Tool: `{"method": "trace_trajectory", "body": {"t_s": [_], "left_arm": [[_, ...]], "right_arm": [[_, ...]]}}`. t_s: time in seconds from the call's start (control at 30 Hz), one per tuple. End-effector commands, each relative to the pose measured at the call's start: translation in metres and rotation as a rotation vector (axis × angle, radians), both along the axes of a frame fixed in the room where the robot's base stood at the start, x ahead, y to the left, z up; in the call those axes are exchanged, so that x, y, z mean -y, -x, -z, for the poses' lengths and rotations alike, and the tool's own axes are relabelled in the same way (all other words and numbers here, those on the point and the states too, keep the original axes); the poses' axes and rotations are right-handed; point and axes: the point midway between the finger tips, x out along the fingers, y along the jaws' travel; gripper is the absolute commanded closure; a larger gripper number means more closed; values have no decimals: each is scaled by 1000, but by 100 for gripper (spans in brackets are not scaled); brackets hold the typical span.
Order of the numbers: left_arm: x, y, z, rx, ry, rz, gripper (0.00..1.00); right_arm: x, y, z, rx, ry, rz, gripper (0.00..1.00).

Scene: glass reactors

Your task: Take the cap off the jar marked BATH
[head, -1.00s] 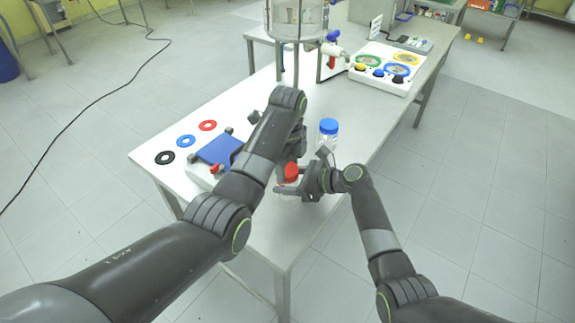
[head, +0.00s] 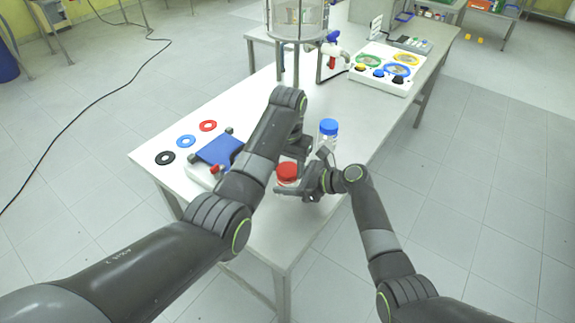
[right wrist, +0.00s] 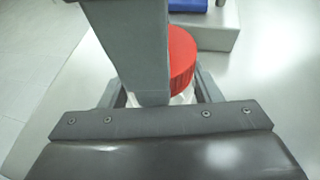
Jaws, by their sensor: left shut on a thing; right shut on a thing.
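A jar with a ribbed red cap (head: 287,172) stands near the table's front end; no BATH marking is legible. The cap also shows in the right wrist view (right wrist: 182,60), with the pale jar body (right wrist: 183,97) just below it. My right gripper (head: 294,190) is shut on the jar body from the right, with a finger on either side. My left gripper (head: 292,158) reaches down from behind and is shut on the red cap; its fingertips are partly hidden. A grey part crosses in front of the cap in the right wrist view.
A blue-capped jar (head: 328,130) stands close behind my right gripper. A blue-topped device (head: 219,149) and coloured rings (head: 186,141) lie to the left. A glass reactor (head: 297,18) and a white button panel (head: 386,70) are farther back.

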Motion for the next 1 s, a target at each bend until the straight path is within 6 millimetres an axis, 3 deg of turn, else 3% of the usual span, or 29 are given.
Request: {"method": "trace_trajectory", "body": {"t_s": [1.0], "left_arm": [[1, -1, -2, 3, -1, -1685, 75]], "right_arm": [[0, 1, 0, -1, 1, -2, 100]]}}
